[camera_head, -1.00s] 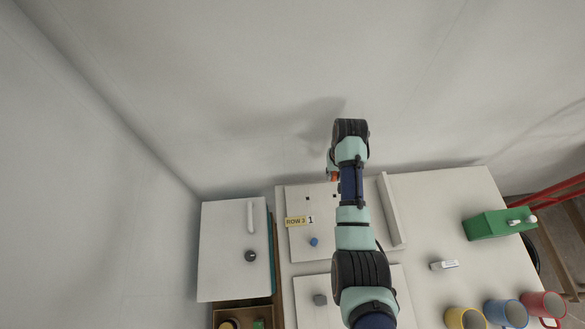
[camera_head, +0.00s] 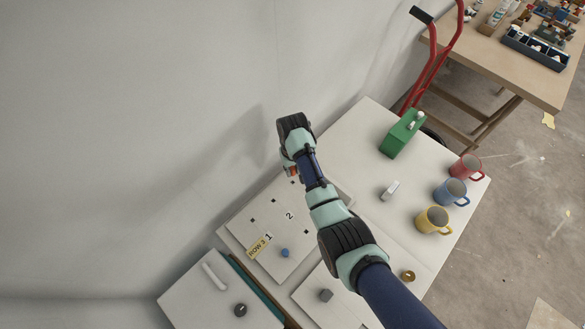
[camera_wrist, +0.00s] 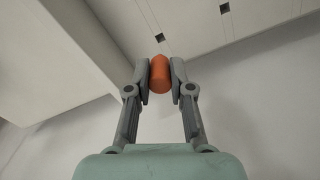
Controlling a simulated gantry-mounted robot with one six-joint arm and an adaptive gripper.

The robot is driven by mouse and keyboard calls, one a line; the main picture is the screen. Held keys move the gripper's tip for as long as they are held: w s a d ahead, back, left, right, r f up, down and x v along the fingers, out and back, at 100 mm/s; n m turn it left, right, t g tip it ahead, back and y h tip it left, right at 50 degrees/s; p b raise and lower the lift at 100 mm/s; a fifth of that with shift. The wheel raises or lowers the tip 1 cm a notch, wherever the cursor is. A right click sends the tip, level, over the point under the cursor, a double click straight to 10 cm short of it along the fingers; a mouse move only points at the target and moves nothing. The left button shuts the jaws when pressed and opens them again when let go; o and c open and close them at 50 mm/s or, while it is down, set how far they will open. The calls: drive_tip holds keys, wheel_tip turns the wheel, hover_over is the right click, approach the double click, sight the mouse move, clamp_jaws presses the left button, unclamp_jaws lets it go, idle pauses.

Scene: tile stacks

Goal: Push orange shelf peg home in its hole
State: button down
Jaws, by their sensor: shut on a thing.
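The orange shelf peg (camera_wrist: 160,74) is gripped between the two fingertips of my gripper (camera_wrist: 160,80) in the wrist view. A little orange also shows at my gripper (camera_head: 292,170) in the head view. The white panel (camera_head: 265,225) has small dark square holes, the numbers 1 and 2 and a yellow "ROW 3" label. In the wrist view, one hole (camera_wrist: 159,37) appears just above the peg and another (camera_wrist: 224,8) at the upper right. The peg appears apart from both holes. My arm hides part of the panel.
A blue knob-like piece (camera_head: 285,252) is on the panel. A grey piece (camera_head: 326,295) lies on a second panel. A green box (camera_head: 402,134), a white item (camera_head: 390,190) and yellow (camera_head: 432,220), blue (camera_head: 451,192) and red (camera_head: 466,168) mugs stand right of my arm.

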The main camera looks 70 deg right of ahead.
sight(293, 175)
drive_tip(key=shift+f+b, duration=2.25)
drive_tip(key=shift+f, duration=0.05)
drive_tip(key=shift+r, duration=0.25)
drive_tip(key=shift+f+p, duration=0.3)
drive_tip(key=shift+p, duration=0.05)
drive_tip(key=shift+p, duration=0.45)
drive_tip(key=shift+f+b, duration=0.9)
drive_tip(key=shift+f, duration=0.3)
drive_tip(key=c, duration=0.9)
unclamp_jaws()
drive_tip(key=shift+c, duration=0.2)
